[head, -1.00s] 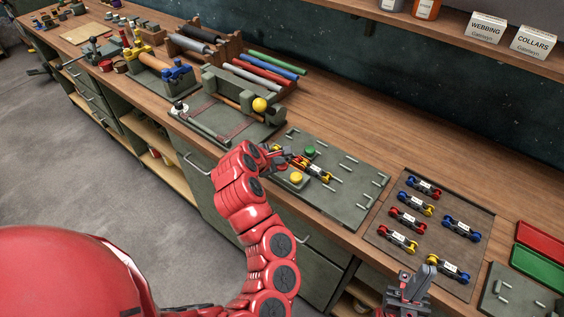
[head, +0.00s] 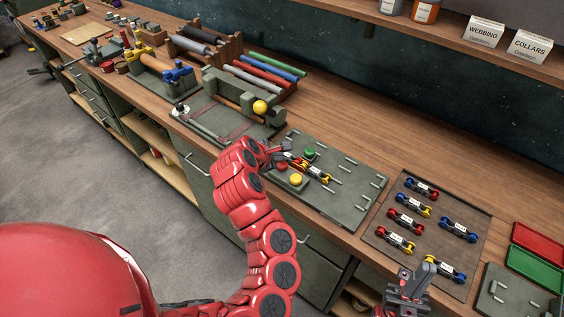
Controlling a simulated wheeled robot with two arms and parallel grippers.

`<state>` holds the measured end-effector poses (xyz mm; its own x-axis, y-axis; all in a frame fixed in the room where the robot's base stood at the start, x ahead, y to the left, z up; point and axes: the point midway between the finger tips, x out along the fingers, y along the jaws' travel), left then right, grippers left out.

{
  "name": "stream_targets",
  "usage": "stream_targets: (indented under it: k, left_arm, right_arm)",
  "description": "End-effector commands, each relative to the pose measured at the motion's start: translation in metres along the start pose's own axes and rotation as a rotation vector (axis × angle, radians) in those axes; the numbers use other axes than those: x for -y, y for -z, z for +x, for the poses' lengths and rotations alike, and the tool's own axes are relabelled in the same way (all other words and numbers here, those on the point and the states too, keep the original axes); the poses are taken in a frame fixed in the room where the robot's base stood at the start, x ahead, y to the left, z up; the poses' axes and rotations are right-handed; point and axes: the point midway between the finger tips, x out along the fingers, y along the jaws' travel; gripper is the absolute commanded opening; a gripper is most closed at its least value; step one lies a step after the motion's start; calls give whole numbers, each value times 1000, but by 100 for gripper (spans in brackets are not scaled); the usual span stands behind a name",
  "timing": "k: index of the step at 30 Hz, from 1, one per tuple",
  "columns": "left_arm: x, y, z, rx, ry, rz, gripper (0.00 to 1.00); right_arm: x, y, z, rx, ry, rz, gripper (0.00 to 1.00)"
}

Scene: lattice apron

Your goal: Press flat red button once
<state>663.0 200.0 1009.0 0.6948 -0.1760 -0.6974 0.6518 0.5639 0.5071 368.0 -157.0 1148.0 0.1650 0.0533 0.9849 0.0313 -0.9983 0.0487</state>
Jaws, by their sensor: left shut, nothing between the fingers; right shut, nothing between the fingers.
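The flat red button (head: 282,166) shows as a small red patch on the grey-green panel (head: 350,205), beside my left gripper. A green button (head: 309,153) and a yellow button (head: 296,180) stand on the same panel. My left gripper (head: 284,148) is shut and empty, just behind the red button in the picture. I cannot tell its height above the panel. My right gripper (head: 426,272) is shut and empty at the bottom right, in front of the bench edge.
A red and yellow roller piece (head: 318,170) lies on the panel near the buttons. A tray (head: 440,205) of several coloured rollers lies to the right. A fixture with a yellow ball (head: 260,107) stands behind left. Bare bench top lies behind the panel.

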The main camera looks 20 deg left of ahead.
Motion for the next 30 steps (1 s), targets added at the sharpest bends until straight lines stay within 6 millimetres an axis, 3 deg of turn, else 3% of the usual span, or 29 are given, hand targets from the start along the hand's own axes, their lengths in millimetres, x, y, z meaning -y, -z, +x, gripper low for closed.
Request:
stream_targets:
  k: [8, 22, 30]
  left_arm:
    - [-2, -3, -3, 1, -1, 0, 0]
    - [-26, -26, -34, 2, -2, 1, 0]
    - [-25, -26, -35, 1, 0, 0, 0]
  right_arm:
    - [0, 0, 3, 0, 0, 0, 0]
    - [-2, 6, 34, 0, 0, 0, 0]
    - [-2, 6, 34, 0, 0, 0, 0]
